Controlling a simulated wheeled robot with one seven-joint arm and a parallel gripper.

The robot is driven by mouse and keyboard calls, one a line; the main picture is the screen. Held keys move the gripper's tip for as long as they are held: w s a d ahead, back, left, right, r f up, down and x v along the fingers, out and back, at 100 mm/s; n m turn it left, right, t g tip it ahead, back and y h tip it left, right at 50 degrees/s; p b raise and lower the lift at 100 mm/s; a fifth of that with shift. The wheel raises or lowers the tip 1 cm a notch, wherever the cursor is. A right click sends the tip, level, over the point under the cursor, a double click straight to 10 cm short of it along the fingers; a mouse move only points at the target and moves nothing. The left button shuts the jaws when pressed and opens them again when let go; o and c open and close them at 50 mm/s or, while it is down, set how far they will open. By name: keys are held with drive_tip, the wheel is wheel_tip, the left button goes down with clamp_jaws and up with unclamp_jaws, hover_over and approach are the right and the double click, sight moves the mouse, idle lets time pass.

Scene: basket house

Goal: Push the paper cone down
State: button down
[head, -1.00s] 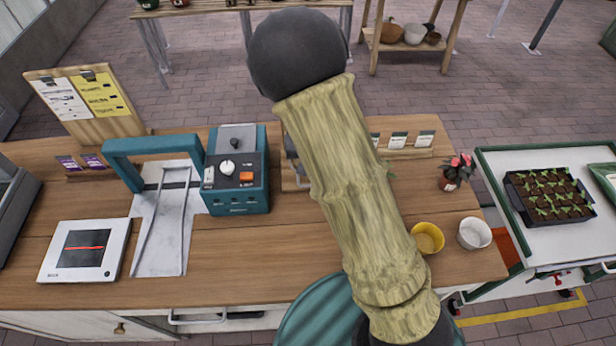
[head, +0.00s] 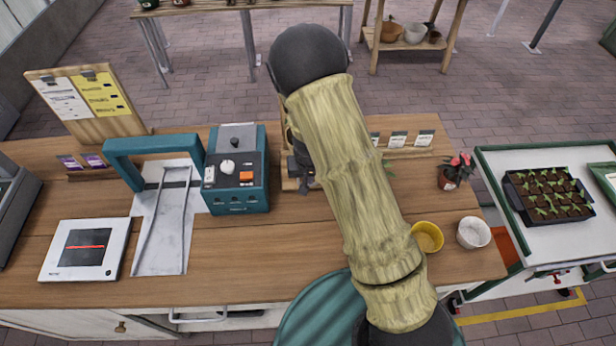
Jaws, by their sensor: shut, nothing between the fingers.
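No paper cone can be made out; my arm hides part of the table's middle. Behind my arm, the edge of a wooden stand (head: 289,184) shows on the table, to the right of the teal machine. The dark end of my arm with my gripper (head: 304,182) shows partly at the left edge of my arm, just over this stand. My gripper is shut and seems empty; its fingertips are small and mostly hidden, so I cannot tell whether it touches anything.
The teal machine (head: 236,178) stands close left of my gripper, with a metal chute (head: 163,225) and a flat scale (head: 83,250) farther left. To the right are a yellow pot (head: 428,238), a white pot (head: 474,233), a potted plant (head: 452,176) and seed packets (head: 398,139).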

drive_tip(key=shift+f+b, duration=1.6)
drive_tip(key=shift+f, duration=0.35)
drive_tip(key=shift+s, duration=0.2)
wheel_tip(320, 180, up, 14)
drive_tip(key=p, duration=0.3)
drive_tip(key=shift+s, duration=0.35)
drive_tip(key=shift+r, duration=0.1)
